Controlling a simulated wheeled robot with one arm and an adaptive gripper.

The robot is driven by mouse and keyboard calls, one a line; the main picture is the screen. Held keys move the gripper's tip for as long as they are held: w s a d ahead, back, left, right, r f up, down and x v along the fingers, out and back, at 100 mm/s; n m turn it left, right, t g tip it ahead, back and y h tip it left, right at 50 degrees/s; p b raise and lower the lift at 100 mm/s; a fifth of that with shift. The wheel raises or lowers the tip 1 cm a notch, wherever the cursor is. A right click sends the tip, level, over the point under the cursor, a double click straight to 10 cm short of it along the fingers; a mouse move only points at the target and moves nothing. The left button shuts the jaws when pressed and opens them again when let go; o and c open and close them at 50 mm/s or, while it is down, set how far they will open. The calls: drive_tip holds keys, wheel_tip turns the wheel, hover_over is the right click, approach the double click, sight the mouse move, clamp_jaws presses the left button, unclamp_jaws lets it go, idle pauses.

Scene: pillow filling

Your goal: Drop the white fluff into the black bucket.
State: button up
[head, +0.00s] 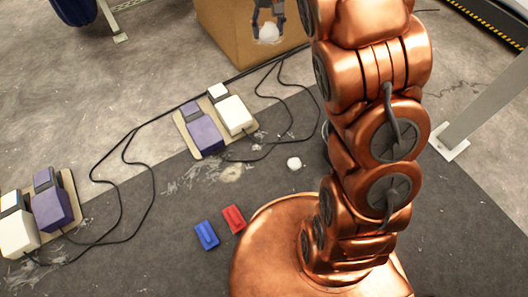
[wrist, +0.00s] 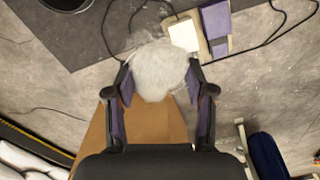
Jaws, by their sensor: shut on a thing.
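My gripper (wrist: 160,88) is shut on a rounded clump of white fluff (wrist: 158,70), with a finger pressed to each side. In the head view, my gripper (head: 268,14) hangs at the top with the fluff (head: 268,33) low between its fingers, in front of the cardboard box. A dark rounded object, probably the black bucket (wrist: 66,4), is cut off at the top left of the wrist view, away from the fluff. In the head view, only a dark sliver shows beside my arm; my arm hides most of that spot.
A cardboard box (head: 238,48) stands at the back, below my gripper in the wrist view. Pedal boards (head: 216,122) with black cables lie on the floor at left. A small white piece (head: 294,163), a blue block (head: 206,235) and a red block (head: 233,219) lie on the dark mat.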

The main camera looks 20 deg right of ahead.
drive_tip(key=d+f+m+b, duration=0.5)
drive_tip(key=d+f+m, duration=0.8)
drive_tip(key=d+f, duration=0.8)
drive_tip(key=s+d+f+m+b, duration=0.3)
drive_tip(key=s+d+f+m, duration=0.2)
drive_tip(key=d+f, duration=0.3)
drive_tip(key=s+d+f+m+b, duration=0.4)
drive_tip(key=d+f+m, duration=0.4)
drive_tip(key=f, duration=0.7)
drive_tip(key=shift+s+f, duration=0.4)
drive_tip(key=o, duration=0.8)
drive_tip(key=shift+o, duration=0.2)
drive_tip(key=shift+r, duration=0.1)
